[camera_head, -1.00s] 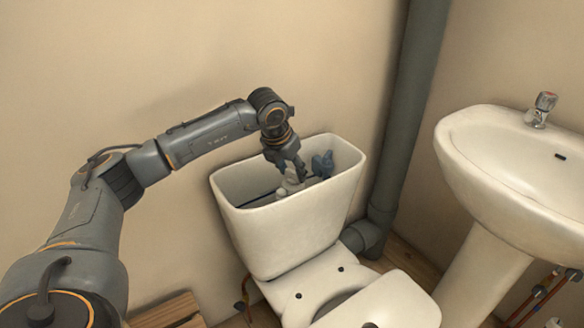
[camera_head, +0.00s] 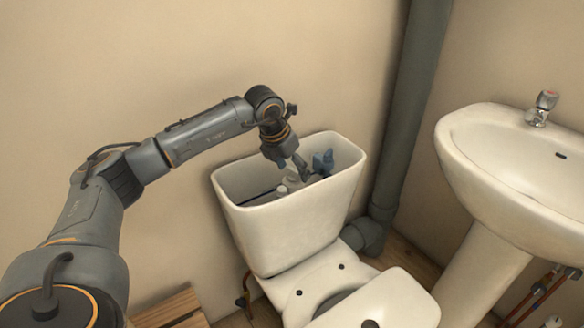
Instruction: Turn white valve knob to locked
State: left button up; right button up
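The open toilet cistern (camera_head: 285,222) stands against the wall at the middle of the head view. Inside it a white valve part (camera_head: 291,178) shows, with a small round white top (camera_head: 281,190) beside it. Which of these is the knob, and how it is turned, is too small to tell. My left gripper (camera_head: 292,170) reaches down into the cistern from above, right over the white part. Its fingers look spread apart, with the white part visible below them. Nothing is seen held. My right gripper is not in view.
A blue-grey fitting (camera_head: 323,162) sits in the cistern, right of my gripper. The toilet seat (camera_head: 385,303) is below. A grey pipe (camera_head: 405,120) runs up the wall, and a sink (camera_head: 480,165) with a tap (camera_head: 541,108) stands right. A wooden slatted piece (camera_head: 170,308) lies low left.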

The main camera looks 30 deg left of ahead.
pick_arm(q)
jog(key=v, duration=1.2)
dwell(0.5)
